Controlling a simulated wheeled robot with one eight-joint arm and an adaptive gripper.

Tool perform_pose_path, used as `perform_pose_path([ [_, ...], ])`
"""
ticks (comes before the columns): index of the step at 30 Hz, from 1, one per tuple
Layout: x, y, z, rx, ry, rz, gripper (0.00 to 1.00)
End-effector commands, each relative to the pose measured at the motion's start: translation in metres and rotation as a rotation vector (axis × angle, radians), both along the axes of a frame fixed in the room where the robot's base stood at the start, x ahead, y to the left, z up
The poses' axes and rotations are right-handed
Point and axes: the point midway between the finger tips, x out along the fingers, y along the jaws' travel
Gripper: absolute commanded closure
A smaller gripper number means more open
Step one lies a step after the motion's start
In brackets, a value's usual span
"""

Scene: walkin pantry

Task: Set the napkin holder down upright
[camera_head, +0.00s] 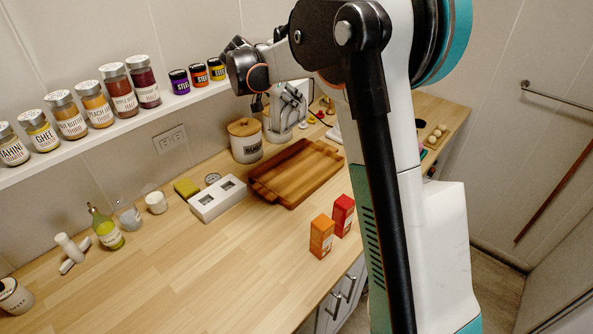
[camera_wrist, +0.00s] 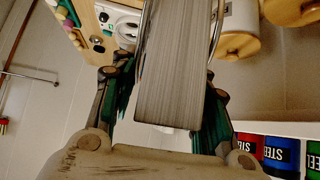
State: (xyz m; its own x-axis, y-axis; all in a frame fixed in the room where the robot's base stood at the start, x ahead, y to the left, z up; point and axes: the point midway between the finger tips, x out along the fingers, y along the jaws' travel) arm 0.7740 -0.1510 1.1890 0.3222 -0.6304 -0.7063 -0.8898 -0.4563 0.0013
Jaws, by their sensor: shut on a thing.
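The napkin holder (camera_wrist: 179,85) fills the middle of the wrist view as a thick pale stack of napkin edges with a thin metal wire (camera_wrist: 218,30) along one side. My gripper (camera_wrist: 168,72) is shut on it, with a green-padded finger on either side. The holder is up off the worktop, in front of the wall. In the head view my wrist (camera_head: 245,68) is at the right end of the shelf, above the back of the worktop. The holder is hard to make out there, so I cannot tell its tilt.
The wooden worktop (camera_head: 190,255) has bare room at its front and left. A wooden tray (camera_head: 300,172), a white box (camera_head: 217,199), a lidded canister (camera_head: 245,141) and two small cartons (camera_head: 321,237) stand on it. The jar shelf (camera_head: 90,137) runs along the wall near my wrist.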

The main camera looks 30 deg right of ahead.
Motion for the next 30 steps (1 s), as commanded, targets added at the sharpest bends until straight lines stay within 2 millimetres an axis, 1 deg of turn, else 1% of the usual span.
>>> perform_pose_path([
  [1, 0.004, -0.001, 0.003, 0.0, 0.001, -0.026, 1.0],
  [5, 0.009, -0.004, 0.007, 0.001, 0.0, -0.074, 1.0],
  [8, 0.009, -0.005, -0.003, 0.001, -0.001, -0.086, 1.0],
  [11, 0.01, -0.005, -0.024, 0.001, 0.0, -0.087, 1.0],
  [21, 0.009, -0.005, -0.108, 0.001, -0.001, -0.085, 1.0],
  [24, 0.009, -0.005, -0.128, 0.001, -0.001, -0.085, 1.0],
  [27, 0.009, -0.004, -0.141, 0.001, -0.001, -0.085, 1.0],
  [30, 0.009, -0.004, -0.148, 0.001, 0.0, -0.084, 1.0],
])
